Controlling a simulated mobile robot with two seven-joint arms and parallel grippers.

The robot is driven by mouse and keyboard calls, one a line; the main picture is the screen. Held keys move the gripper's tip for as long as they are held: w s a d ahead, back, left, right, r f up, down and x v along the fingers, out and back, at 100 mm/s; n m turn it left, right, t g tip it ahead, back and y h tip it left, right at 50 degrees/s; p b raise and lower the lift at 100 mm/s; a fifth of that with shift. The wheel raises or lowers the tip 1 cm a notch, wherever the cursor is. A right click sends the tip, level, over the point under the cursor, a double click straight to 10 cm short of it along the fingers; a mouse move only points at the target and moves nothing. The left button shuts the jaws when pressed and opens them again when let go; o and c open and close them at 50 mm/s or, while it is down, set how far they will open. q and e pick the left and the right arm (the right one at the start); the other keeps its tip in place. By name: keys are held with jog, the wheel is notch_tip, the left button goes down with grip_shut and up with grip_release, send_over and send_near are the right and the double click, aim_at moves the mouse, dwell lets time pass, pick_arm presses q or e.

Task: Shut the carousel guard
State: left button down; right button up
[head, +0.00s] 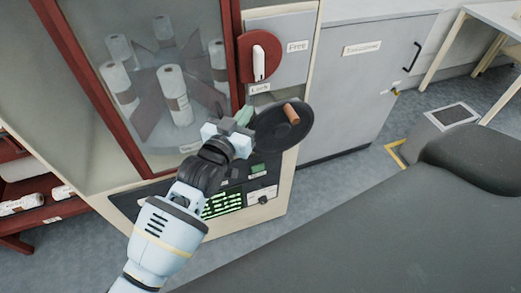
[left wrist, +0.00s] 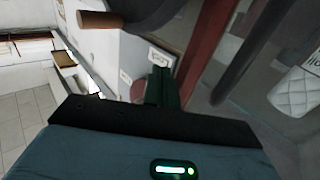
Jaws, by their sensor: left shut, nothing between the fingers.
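The carousel guard (head: 75,60) is a clear pane in a dark red frame, and the frame's edge (left wrist: 203,45) also shows in the left wrist view. Behind the pane stand white wadding rolls (head: 178,100) on the carousel. I cannot tell whether the guard is fully against the cabinet. A red round latch (head: 245,62) with a white handle (head: 259,66) is right of the guard; the handle points down toward the "Lock" label. My left gripper (head: 243,116) is shut and empty, below the latch and beside the handwheel; its dark green fingers (left wrist: 159,86) show in the left wrist view.
A black handwheel (head: 284,128) with a wooden knob (head: 291,114) sits right of my left gripper. A control panel (head: 225,203) with green keys is below. A grey cabinet (head: 355,90) stands to the right, and a red rack (head: 35,210) with rolls at lower left.

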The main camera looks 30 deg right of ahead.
pick_arm(q)
jog(key=s+a, duration=0.1)
jog(key=s, duration=0.8)
jog(key=shift+s, duration=0.35)
pick_arm(e)
jog(key=shift+w+d+r, duration=0.15)
jog(key=shift+w+r, duration=0.1)
jog(key=shift+s, duration=0.2)
pick_arm(q)
jog(key=shift+a, duration=0.1)
